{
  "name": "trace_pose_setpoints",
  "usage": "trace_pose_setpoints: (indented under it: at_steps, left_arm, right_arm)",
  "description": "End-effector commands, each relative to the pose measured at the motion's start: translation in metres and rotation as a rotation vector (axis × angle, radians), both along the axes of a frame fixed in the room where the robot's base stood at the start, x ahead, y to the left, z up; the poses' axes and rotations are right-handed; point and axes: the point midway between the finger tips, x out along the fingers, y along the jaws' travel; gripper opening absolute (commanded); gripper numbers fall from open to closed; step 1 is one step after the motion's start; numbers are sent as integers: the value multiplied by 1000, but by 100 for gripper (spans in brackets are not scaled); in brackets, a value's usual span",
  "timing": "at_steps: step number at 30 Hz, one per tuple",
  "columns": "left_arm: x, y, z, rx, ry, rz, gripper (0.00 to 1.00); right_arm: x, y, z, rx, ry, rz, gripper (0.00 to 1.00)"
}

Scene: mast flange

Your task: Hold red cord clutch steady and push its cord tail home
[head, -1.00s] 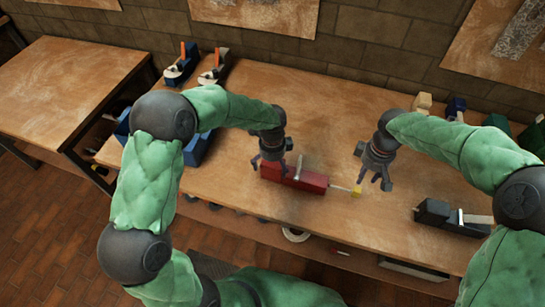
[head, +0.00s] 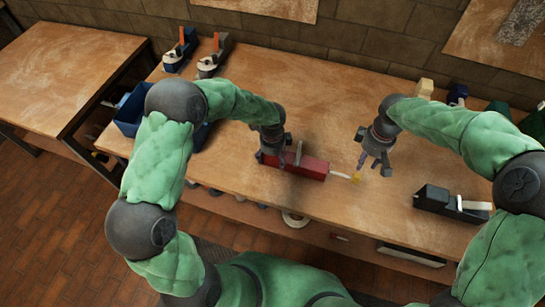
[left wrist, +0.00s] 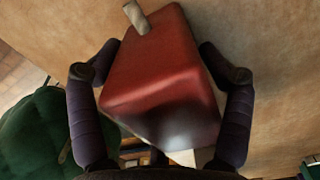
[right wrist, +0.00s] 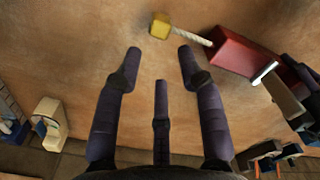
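The red cord clutch (head: 300,165) lies on the bench as a long red block with a pale lever across its top. A pale cord tail (head: 340,175) sticks out of its right end to a yellow end piece (head: 356,178). My left gripper (head: 270,157) is at the clutch's left end. In the left wrist view its fingers flank the red block (left wrist: 160,75), tips close to both sides; whether they press on it is unclear. My right gripper (head: 374,168) is open and empty, just right of the yellow end. The right wrist view shows the yellow end (right wrist: 160,25) beyond its fingertips.
A black clutch-like block (head: 450,205) lies on the bench to the right. A blue one (head: 180,50) and a grey one (head: 213,58) stand at the back left. A blue bin (head: 130,112) is at the left edge. The bench around the red clutch is clear.

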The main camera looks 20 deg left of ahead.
Motion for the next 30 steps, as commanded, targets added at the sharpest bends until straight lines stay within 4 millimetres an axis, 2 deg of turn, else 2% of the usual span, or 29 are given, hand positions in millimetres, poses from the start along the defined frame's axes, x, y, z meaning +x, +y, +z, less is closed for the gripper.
trace_pose_setpoints:
  at_steps: [2, 4, 12, 16, 30]
  left_arm:
    - [0, 0, 0, 0, 1, 0, 29]
    - [0, 0, 0, 0, 1, 0, 29]
    - [-1, 0, -1, 0, 1, 0, 28]
    - [-1, 0, -1, 0, 2, 0, 28]
    - [-1, 0, -1, 0, 3, 0, 28]
  right_arm:
    - [0, 0, 0, 0, 0, 0, 39]
    - [0, 0, 0, 0, 0, 0, 53]
    - [0, 0, 0, 0, 0, -7, 53]
    - [0, 0, 1, 0, 0, -73, 53]
    - [0, 0, 6, -1, 1, -719, 53]
